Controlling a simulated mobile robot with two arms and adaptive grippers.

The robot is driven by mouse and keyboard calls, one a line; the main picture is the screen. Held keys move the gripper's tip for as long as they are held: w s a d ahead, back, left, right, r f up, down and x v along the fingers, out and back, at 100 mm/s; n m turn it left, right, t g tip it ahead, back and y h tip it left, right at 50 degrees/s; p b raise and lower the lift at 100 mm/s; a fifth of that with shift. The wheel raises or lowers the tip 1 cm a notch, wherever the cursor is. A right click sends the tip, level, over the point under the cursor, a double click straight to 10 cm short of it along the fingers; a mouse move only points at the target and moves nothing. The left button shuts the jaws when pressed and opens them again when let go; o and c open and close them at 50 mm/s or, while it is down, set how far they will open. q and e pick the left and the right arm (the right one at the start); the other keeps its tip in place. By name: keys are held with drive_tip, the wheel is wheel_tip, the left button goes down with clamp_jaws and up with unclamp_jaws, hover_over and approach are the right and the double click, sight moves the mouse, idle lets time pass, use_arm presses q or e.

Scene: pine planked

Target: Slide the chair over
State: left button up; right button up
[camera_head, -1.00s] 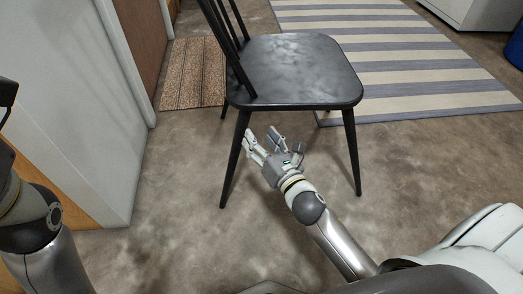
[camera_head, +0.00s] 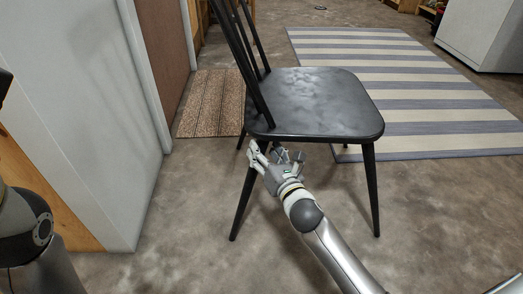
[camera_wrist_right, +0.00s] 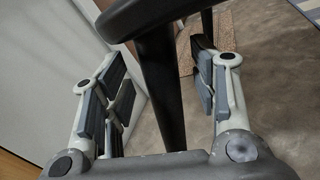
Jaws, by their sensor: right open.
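The black chair (camera_head: 318,103) stands upright in the middle of the head view, with its spindle back on the left side. My right gripper (camera_head: 274,152) is at the chair's near left leg (camera_head: 243,203), just below the seat's front edge. In the right wrist view the open gripper (camera_wrist_right: 165,85) has its fingers on either side of the black leg (camera_wrist_right: 160,85), with gaps showing between leg and fingers. The seat's underside edge (camera_wrist_right: 140,14) crosses the top of that view. Part of my left arm shows at the left edge of the head view, but its gripper is not visible.
A striped rug (camera_head: 430,110) lies behind and right of the chair. A brown mat (camera_head: 212,104) lies at the back left by a door. A pale wall panel (camera_head: 85,110) stands left. A white cabinet (camera_head: 487,35) is at the back right. Bare floor is open in front.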

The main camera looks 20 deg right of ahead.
drive_tip(key=shift+w+a+b, duration=0.1)
drive_tip(key=shift+w+b, duration=0.45)
drive_tip(key=shift+w, duration=1)
clamp_jaws()
